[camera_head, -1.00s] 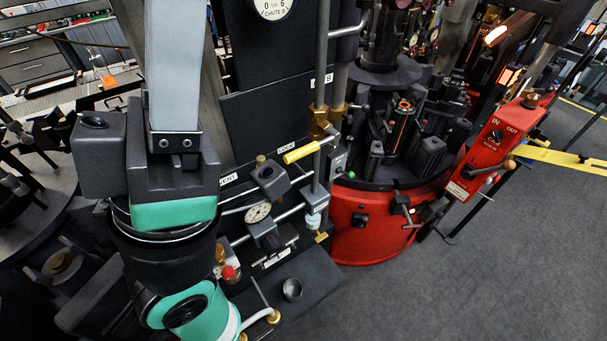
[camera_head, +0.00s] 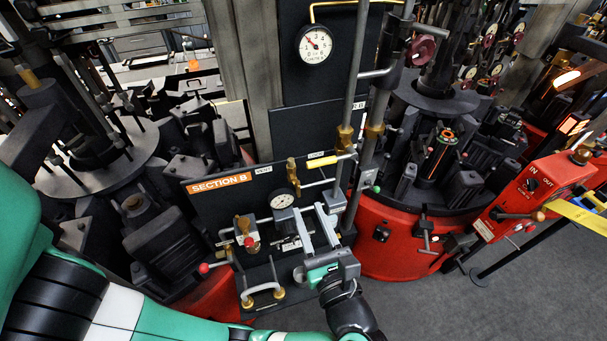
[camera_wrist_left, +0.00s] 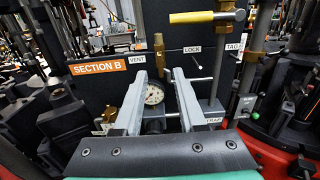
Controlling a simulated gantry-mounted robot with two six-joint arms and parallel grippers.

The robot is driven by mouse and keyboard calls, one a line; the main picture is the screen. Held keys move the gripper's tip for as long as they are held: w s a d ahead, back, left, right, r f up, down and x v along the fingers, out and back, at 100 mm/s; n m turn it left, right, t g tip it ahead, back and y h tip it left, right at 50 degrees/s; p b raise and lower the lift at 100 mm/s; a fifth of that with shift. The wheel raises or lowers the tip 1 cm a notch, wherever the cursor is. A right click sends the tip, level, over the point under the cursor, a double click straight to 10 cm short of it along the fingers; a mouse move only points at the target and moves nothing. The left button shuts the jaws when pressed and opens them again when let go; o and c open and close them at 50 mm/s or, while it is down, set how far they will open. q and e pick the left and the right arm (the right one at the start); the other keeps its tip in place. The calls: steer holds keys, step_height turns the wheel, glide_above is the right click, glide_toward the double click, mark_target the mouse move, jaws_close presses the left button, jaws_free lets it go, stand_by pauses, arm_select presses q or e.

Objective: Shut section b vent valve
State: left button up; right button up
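The section B panel (camera_head: 225,205) carries an orange SECTION B sign (camera_head: 218,184) and a VENT label (camera_head: 263,170). Just right of that label, a brass piece (camera_head: 292,170) stands upright; it also shows in the left wrist view (camera_wrist_left: 159,48). A yellow handle (camera_head: 322,161) lies nearly level, across the vertical pipe's brass valve fitting (camera_head: 345,138). I cannot tell for certain which is the vent valve. My left gripper (camera_head: 309,208) is open and empty in front of the panel, below the yellow handle, its fingers framing the gauge (camera_wrist_left: 154,95) in the wrist view. My right gripper is not in view.
A red-knobbed fitting (camera_head: 248,240) stands at the panel's lower left. The vertical pipe (camera_head: 355,90) rises right of the gripper. A red-based rotary mould machine (camera_head: 385,240) stands to the right. Grey floor (camera_head: 440,300) lies clear at lower right.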

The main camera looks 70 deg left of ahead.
mark_target(299, 189)
arm_select(q)
steer(key=a+p, duration=0.1)
steer(key=a, duration=0.4)
steer(key=a+p, duration=0.1)
steer(key=a, duration=0.4)
steer(key=shift+w+r, duration=0.15)
steer(key=shift+w, duration=0.05)
steer(key=shift+w+a, duration=0.1)
steer(key=shift+a, duration=0.5)
steer(key=shift+c, duration=0.2)
jaws_close()
